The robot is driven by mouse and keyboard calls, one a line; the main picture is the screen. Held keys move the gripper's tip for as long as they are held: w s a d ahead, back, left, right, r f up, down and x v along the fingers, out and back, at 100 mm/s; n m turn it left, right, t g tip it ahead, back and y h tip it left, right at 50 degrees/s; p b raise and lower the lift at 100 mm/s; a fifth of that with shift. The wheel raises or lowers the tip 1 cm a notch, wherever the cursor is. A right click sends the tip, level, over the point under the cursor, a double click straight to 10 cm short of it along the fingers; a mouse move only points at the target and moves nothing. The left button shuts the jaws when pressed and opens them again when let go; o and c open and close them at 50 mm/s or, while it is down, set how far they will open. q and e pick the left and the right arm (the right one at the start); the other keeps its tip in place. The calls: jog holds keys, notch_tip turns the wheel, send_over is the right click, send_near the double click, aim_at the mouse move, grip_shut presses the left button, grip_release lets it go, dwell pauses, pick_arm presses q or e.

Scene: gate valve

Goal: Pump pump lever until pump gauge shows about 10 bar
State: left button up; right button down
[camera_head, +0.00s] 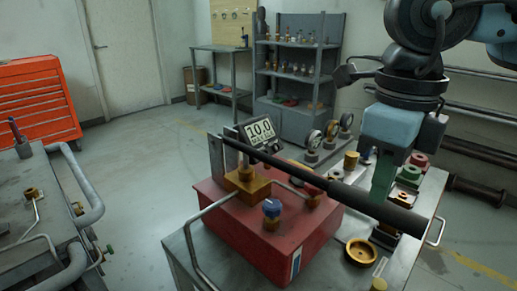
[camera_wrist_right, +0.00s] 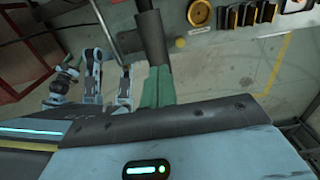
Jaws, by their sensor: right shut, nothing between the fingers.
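The pump is a red box (camera_head: 275,232) on the metal bench, with a brass block (camera_head: 247,182) on top. The pump lever (camera_head: 335,187), a long bar with a thick black grip, slants down to the right across the box. The display behind the pump (camera_head: 261,131) reads 10.0; its smaller text is hard to read. My right gripper (camera_head: 381,195) has green fingers pointing down at the black grip. It is shut and empty; whether it touches the grip is unclear. The wrist view shows the green fingers (camera_wrist_right: 157,86) by the dark grip (camera_wrist_right: 152,37). My left gripper is out of view.
Round gauges (camera_head: 313,141) stand behind the pump. A brass ring (camera_head: 361,251) and colored parts (camera_head: 410,173) lie right of the pump on the bench. A red tool cabinet (camera_head: 38,99) and grey shelves (camera_head: 298,78) stand farther back. The floor between is open.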

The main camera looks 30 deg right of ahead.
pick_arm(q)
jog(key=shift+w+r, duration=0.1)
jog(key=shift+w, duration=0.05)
pick_arm(e)
jog(key=shift+r, duration=0.1)
notch_tip(320, 180, up, 6)
jog(key=p, duration=0.5)
jog(key=shift+r, duration=0.2)
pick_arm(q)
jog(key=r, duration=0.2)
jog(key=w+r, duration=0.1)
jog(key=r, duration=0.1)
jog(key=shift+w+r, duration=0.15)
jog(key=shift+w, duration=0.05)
pick_arm(e)
jog(key=shift+f, duration=0.1)
dwell(0.6)
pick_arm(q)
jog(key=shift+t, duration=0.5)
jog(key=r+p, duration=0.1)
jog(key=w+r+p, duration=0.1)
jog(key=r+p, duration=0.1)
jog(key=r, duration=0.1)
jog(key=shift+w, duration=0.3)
pick_arm(e)
notch_tip(320, 180, up, 5)
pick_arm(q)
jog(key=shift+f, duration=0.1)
